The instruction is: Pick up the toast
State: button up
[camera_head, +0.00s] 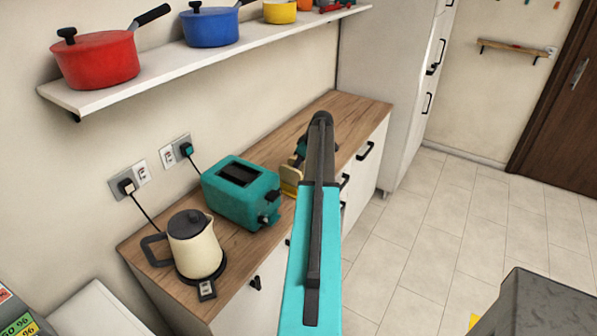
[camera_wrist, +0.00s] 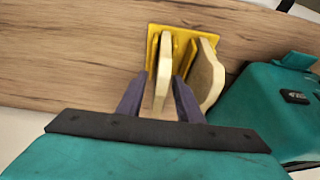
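Two pale slices of toast stand on edge in a yellow rack (camera_wrist: 155,46) on the wooden worktop, in the wrist view. The left slice (camera_wrist: 164,72) lies between the two fingers of my gripper (camera_wrist: 160,84). The right slice (camera_wrist: 208,78) is outside the right finger. The fingers are apart, with a gap showing beside the left slice; contact with it cannot be made out. In the head view, a bit of the pale yellow toast and rack (camera_head: 291,178) shows beside my arm, which hides the rest. My gripper (camera_head: 300,150) is partly hidden there too.
A teal toaster (camera_head: 242,192) stands close to the rack, and at the right in the wrist view (camera_wrist: 268,108). A cream kettle (camera_head: 194,246) stands nearer on the worktop (camera_head: 300,124). A shelf (camera_head: 165,67) with pots hangs above. The worktop left of the rack is clear in the wrist view.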

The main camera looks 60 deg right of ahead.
dwell(0.4)
grip_shut()
jog(key=shift+r, duration=0.1)
jog(key=shift+r+b, duration=1.85)
jog(key=shift+r, duration=3.05)
